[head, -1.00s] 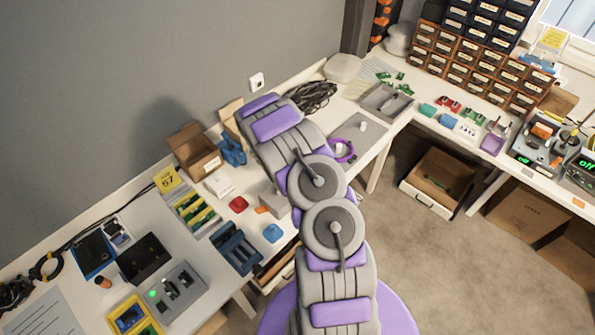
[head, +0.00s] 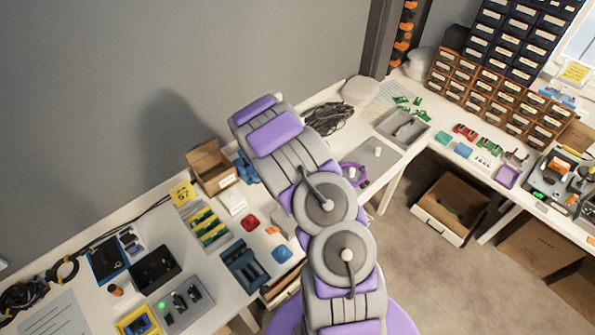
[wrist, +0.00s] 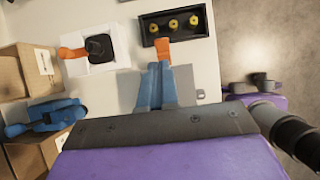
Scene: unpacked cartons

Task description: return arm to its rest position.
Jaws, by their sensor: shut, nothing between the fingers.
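In the head view my grey and purple arm rises from the bottom centre and reaches over the bench corner, its far end towards the wall. My gripper is hidden behind the arm there. In the wrist view my gripper (wrist: 158,84) shows two blue-grey fingers, shut together and empty. They point over the white bench top (wrist: 200,62). A small orange piece (wrist: 162,50) shows just beyond the fingertips; I cannot tell whether they touch it.
Near the gripper are a black tray with yellow parts (wrist: 174,27), a white square base (wrist: 85,61), a blue tool (wrist: 45,118) and cartons (wrist: 25,75). The head view shows a crowded bench, drawer racks (head: 497,90) and an open drawer box (head: 450,208). The wall (head: 200,60) is bare.

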